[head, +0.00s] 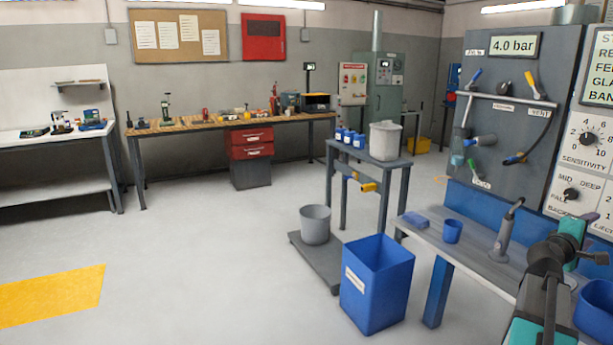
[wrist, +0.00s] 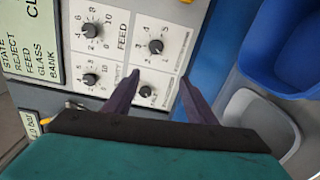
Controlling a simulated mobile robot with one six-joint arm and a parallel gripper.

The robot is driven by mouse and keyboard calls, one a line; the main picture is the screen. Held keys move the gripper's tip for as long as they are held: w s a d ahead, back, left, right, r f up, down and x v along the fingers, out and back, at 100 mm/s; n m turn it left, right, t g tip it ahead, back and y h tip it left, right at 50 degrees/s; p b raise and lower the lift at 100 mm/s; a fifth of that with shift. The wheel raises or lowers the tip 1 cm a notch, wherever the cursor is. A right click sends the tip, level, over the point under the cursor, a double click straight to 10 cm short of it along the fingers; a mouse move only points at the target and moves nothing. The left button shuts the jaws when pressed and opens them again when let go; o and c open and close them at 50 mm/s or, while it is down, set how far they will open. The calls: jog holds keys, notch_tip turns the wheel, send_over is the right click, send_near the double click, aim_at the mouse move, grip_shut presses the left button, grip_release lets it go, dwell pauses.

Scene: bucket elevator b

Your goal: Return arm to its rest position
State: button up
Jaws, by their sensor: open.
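My arm is in the lower right of the head view, raised in front of the control panel (head: 590,120). My gripper (wrist: 160,80) shows in the wrist view with two dark fingers spread apart and nothing between them. Beyond the fingers is the panel's white face with several black knobs (wrist: 156,47), appearing tilted. I cannot tell the exact gap between the fingertips and the panel. In the head view the fingers are small and partly hidden by my wrist.
A bench (head: 465,248) beside my arm holds a blue cup (head: 452,231) and a grey handled tool (head: 505,235). A blue bin (head: 377,290) stands on the floor. In the wrist view, a blue container (wrist: 285,50) and grey container (wrist: 255,110) are at right. Open floor lies left.

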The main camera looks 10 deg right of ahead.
jog(key=w+a+f+m+y, duration=0.25)
jog(key=w+a+f, duration=0.35)
jog(key=a+f, duration=0.5)
jog(key=w+a+f+m+y, duration=0.1)
jog(key=w+a+f+y, duration=0.4)
jog(key=a+f, duration=0.7)
jog(key=a+f+g+y, duration=0.3)
jog(key=a+f+y, duration=0.3)
jog(key=a+f, duration=1.7)
jog(key=s+a+f+m+g+y, duration=0.1)
jog(key=s+a+f, duration=0.15)
jog(key=a, duration=0.45)
jog(key=s+a+f+g+y, duration=0.1)
jog(key=s+a+f, duration=0.1)
jog(key=s+a, duration=0.3)
jog(key=s+a+f+m+g+y, duration=0.1)
jog(key=s+a+f, duration=0.1)
jog(key=a, duration=0.6)
jog(key=s+f+g+p, duration=0.2)
jog(key=s+f, duration=0.5)
jog(key=s, duration=0.5)
jog(key=s+f+g+p, duration=0.1)
jog(key=s+f+g, duration=0.2)
jog(key=s+f, duration=0.4)
jog(key=s, duration=0.6)
jog(key=shift+s+f+p, duration=0.15)
jog(key=shift+s+p, duration=0.15)
jog(key=shift+p, duration=0.05)
jog(key=shift+n, duration=0.25)
